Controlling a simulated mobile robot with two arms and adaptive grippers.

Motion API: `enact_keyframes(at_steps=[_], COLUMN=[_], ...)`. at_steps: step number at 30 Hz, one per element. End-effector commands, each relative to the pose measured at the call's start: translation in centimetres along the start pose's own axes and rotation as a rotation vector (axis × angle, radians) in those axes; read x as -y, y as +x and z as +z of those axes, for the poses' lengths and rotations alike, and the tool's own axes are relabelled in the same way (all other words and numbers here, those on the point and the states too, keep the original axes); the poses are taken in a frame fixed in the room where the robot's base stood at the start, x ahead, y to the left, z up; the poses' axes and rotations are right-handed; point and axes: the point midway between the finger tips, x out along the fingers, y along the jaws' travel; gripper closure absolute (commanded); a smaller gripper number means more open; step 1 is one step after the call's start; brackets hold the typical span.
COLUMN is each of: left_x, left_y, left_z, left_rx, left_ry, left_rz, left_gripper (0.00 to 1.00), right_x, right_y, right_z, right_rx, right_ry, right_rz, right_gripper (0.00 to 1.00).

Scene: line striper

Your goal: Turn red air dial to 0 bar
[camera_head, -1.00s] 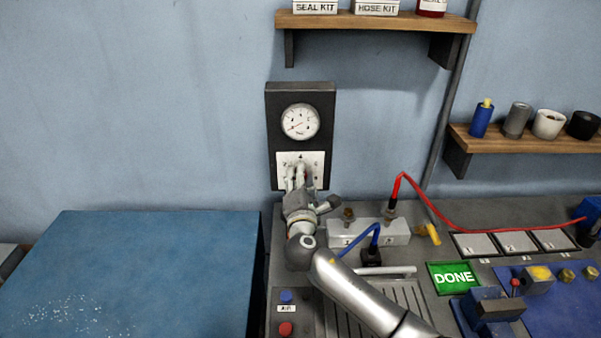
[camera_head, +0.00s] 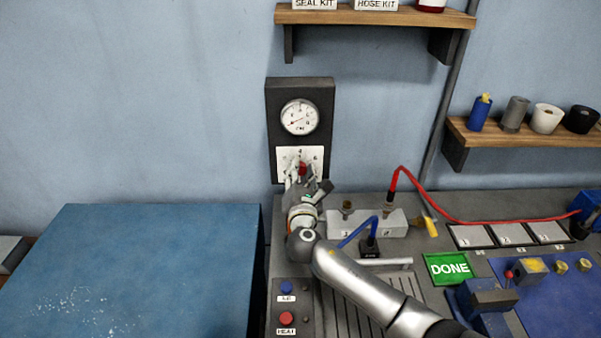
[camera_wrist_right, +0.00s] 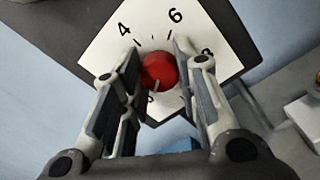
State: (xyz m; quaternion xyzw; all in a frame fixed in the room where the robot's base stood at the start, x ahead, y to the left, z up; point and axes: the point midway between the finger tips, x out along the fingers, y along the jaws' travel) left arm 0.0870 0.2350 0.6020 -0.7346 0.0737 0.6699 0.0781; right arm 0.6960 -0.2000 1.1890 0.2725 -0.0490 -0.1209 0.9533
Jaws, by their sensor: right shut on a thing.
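The red air dial (camera_head: 302,169) sits on a white numbered plate (camera_head: 287,155) on a dark wall panel. In the right wrist view the round red dial (camera_wrist_right: 158,71) lies between the two fingers of my right gripper (camera_wrist_right: 156,78), which is shut on it. A small pale mark shows at the dial's lower edge. The plate (camera_wrist_right: 140,25) appears tilted there, with 4, 6 and 8 readable; the lower numbers are partly hidden. My right gripper (camera_head: 300,171) reaches up to the dial from below in the head view. My left gripper is out of view.
A grey workbench (camera_head: 390,262) below holds a metal block (camera_head: 380,226), a blue hose, a red hose (camera_head: 480,220) and a green DONE sign (camera_head: 449,268). Shelves (camera_head: 380,17) hang above and to the right. A blue surface (camera_head: 130,270) at left is clear.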

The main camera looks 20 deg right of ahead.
Motion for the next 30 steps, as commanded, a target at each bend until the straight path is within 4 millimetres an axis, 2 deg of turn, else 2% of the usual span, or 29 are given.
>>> enact_keyframes(at_steps=[7,8,13,23,26,30], left_x=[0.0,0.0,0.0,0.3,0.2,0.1], left_y=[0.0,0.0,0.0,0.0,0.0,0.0], left_z=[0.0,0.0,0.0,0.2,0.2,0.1], left_rx=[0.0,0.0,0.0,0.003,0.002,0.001], left_ry=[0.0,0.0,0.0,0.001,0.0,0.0], left_rz=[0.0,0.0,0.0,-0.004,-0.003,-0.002], left_gripper=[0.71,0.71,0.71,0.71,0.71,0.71], right_x=[0.2,0.2,0.1,0.1,0.1,0.1], right_y=[-0.1,-0.1,-0.1,-0.2,-0.7,-2.6], right_z=[-0.4,-0.4,-0.3,-0.1,-0.2,-0.2], right_rx=[-0.006,-0.007,-0.005,-0.002,-0.003,-0.004], right_ry=[-0.003,-0.003,-0.002,-0.001,0.0,0.001], right_rz=[-0.003,-0.003,-0.002,-0.001,0.0,0.0], right_gripper=[0.95,0.69,0.49,0.49,0.49,0.49])
